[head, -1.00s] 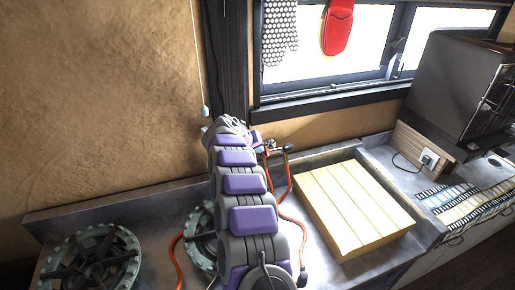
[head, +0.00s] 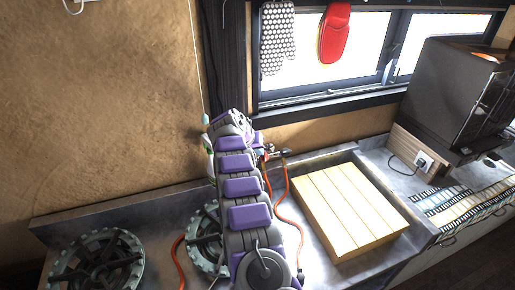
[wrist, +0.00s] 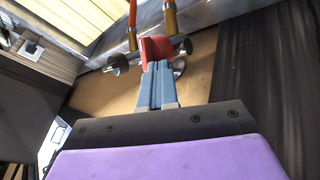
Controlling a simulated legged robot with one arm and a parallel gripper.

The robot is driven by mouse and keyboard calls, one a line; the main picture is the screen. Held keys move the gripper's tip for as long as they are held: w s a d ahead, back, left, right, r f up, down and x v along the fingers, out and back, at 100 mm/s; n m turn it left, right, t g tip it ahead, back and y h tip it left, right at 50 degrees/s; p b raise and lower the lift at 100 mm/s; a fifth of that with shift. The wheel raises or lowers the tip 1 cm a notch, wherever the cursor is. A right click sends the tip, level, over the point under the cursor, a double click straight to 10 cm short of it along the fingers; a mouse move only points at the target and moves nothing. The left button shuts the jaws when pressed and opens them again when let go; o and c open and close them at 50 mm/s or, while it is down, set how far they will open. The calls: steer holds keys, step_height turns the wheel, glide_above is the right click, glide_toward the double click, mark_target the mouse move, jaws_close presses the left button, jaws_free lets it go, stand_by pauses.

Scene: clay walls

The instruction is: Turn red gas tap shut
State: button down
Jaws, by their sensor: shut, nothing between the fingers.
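The red gas tap handle (wrist: 155,48) is in the upper middle of the wrist view, on a metal fitting with a dark round knob at its left. In the head view the tap fitting (head: 271,152) shows small, just right of my arm's far end, near the wall. My gripper (wrist: 158,68) has its blue-grey fingers together and empty. The fingertips are right at the red handle and overlap its edge in the wrist view; I cannot tell whether they touch. In the head view my arm hides the fingers.
Orange hoses (head: 284,205) run from the fitting over the counter. A slatted wooden board (head: 347,212) lies to the right, and burner rings (head: 98,268) stand at the left. The clay wall (head: 110,110) and dark window post (head: 226,60) rise behind the arm.

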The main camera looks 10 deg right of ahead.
steer(key=shift+w+d+r+m+g+p, duration=0.15)
steer(key=shift+w+d+p, duration=0.1)
steer(key=shift+d+p, duration=0.2)
steer(key=shift+w+d+r+m+g+p, duration=0.1)
steer(key=shift+w+d+m+g+p, duration=0.1)
steer(key=shift+d+p, duration=0.25)
steer(key=shift+w+d+f, duration=0.1)
steer(key=shift+w+d, duration=0.05)
steer(key=shift+d, duration=0.75)
steer(key=shift+d+f, duration=0.15)
steer(key=shift+d, duration=0.1)
stand_by(0.4)
